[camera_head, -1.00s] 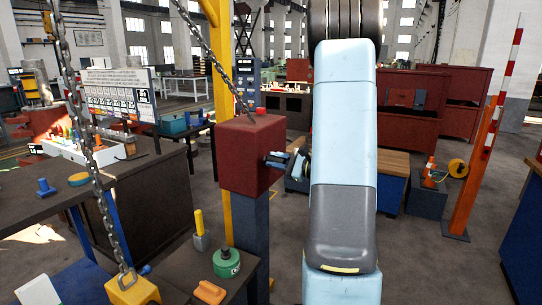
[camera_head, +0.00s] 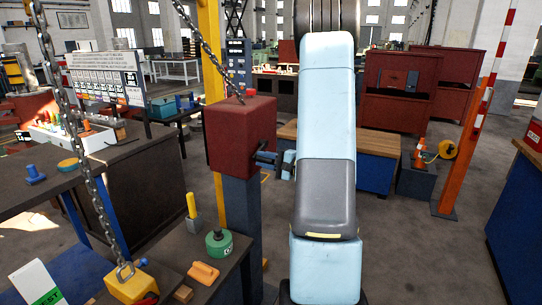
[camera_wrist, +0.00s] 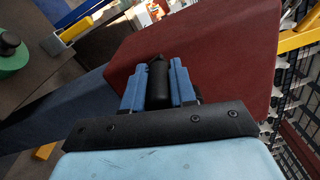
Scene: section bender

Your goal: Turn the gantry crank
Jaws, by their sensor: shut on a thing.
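The gantry crank's dark red box (camera_head: 240,135) sits on a blue-grey column (camera_head: 241,215), left of my arm in the head view. The box also fills the upper middle of the wrist view (camera_wrist: 215,60). My gripper (camera_head: 268,160) is beside the right face of the box. In the wrist view my blue-fingered gripper (camera_wrist: 158,73) is shut on the black crank handle (camera_wrist: 158,88), which stands between the fingers. The rest of the crank is hidden behind my gripper and arm.
Chains (camera_head: 75,120) hang on the left; a yellow block (camera_head: 130,287) is at the lower end of one. A dark bench (camera_head: 225,255) left of the column bears a green round object (camera_head: 219,243) and an orange piece (camera_head: 203,273). An orange post (camera_head: 463,155) stands at right.

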